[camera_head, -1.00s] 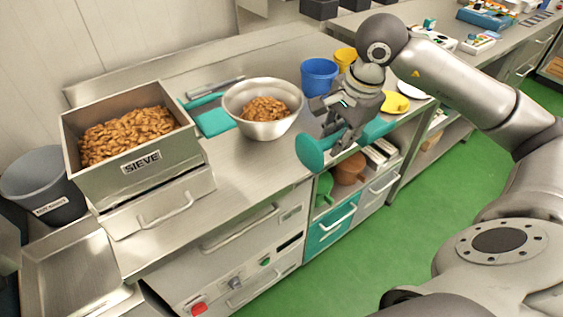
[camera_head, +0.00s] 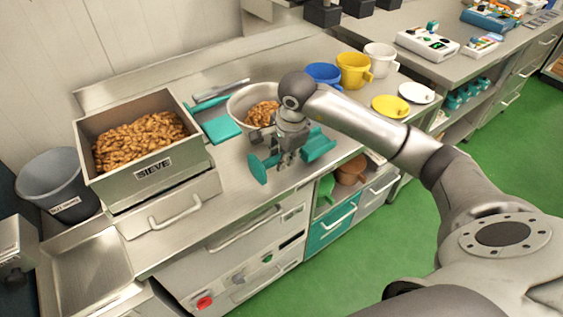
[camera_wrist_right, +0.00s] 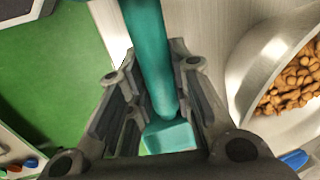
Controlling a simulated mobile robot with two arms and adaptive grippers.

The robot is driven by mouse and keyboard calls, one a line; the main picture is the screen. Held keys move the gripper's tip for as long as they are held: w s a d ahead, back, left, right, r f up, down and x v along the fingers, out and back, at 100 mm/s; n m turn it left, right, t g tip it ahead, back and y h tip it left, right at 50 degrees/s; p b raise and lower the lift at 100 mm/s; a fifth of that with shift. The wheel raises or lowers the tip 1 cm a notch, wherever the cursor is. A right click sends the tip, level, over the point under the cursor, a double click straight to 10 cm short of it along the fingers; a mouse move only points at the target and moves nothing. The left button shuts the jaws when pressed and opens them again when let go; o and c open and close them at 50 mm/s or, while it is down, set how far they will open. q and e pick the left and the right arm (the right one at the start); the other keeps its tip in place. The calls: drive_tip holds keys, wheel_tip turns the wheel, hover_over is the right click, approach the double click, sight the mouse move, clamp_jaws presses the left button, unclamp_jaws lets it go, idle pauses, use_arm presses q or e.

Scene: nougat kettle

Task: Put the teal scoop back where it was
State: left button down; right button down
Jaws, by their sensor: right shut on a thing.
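My right gripper (camera_head: 284,160) points down over the front part of the steel counter, just in front of the steel bowl of nuts (camera_head: 240,101). It is shut on the teal scoop (camera_head: 318,147), which sticks out on both sides of the fingers and is held near the counter edge. A round teal end shows on the left, and a trough-like part on the right. In the right wrist view, the scoop's teal handle (camera_wrist_right: 148,50) runs between the fingers; the bowl is to the right. My left gripper is not in view.
A yellow scoop (camera_head: 390,106) and a white scoop (camera_head: 416,92) lie at the right end of the counter. Blue (camera_head: 323,75), yellow (camera_head: 353,70) and white (camera_head: 380,59) jugs stand behind. A sieve box of nuts (camera_head: 140,140) is on the left, with a teal board (camera_head: 221,129) beside it.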

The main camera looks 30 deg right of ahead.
sight(281, 175)
drive_tip(key=x, duration=0.1)
drive_tip(key=p+x, duration=0.1)
drive_tip(key=x, duration=0.1)
drive_tip(key=shift+s+a, duration=0.15)
drive_tip(key=shift+s, duration=0.05)
drive_tip(key=shift+f, duration=0.3)
drive_tip(key=shift+f, duration=0.2)
drive_tip(key=c, duration=1.3)
unclamp_jaws()
drive_tip(key=shift+r, duration=0.1)
drive_tip(key=shift+r, duration=0.2)
drive_tip(key=b+v, duration=0.1)
drive_tip(key=v, duration=1.1)
